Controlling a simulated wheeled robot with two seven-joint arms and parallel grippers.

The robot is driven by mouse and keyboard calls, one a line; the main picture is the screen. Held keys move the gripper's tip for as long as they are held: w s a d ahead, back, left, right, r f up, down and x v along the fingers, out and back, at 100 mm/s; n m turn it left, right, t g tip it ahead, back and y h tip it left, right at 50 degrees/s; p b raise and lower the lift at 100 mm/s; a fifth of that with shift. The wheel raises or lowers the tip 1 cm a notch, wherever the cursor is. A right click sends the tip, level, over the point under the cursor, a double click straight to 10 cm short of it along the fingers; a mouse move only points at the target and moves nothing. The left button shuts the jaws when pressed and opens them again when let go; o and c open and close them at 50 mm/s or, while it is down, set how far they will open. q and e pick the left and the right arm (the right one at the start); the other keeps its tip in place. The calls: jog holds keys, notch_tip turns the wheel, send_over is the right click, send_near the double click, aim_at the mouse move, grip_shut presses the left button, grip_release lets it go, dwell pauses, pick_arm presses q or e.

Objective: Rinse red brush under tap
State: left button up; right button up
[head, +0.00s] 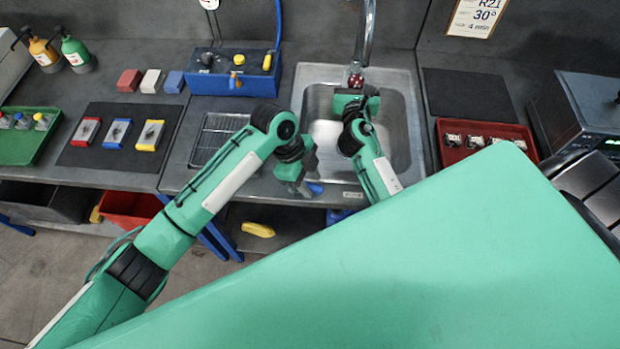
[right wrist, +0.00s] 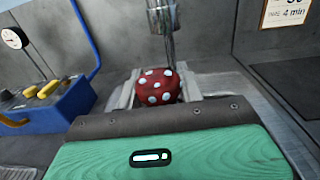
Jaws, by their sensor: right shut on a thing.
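The red brush (head: 356,80) shows as a red block with pale dots, at the far part of the metal sink (head: 407,135). My right gripper (head: 356,92) is shut on it; in the right wrist view the brush (right wrist: 158,88) sits between the fingers. The tap (head: 367,28) hangs right above it, and its nozzle also shows in the right wrist view (right wrist: 163,18). A narrow grey streak runs from nozzle to brush; I cannot tell surely whether it is water. My left gripper (head: 301,188) points down at the sink's front left edge, beside a small blue part (head: 316,188); its finger gap is unclear.
A blue box with yellow knobs (head: 225,83) stands left of the sink, behind a wire rack (head: 208,150). A dark mat with several coloured-framed pieces (head: 75,155) lies further left. A red tray (head: 470,160) is right of the sink. A yellow object (head: 258,230) lies below the bench.

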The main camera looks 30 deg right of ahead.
pick_arm(q)
jog(key=v, duration=1.1)
jog(key=shift+a+r, duration=0.2)
jog(key=shift+r, duration=0.05)
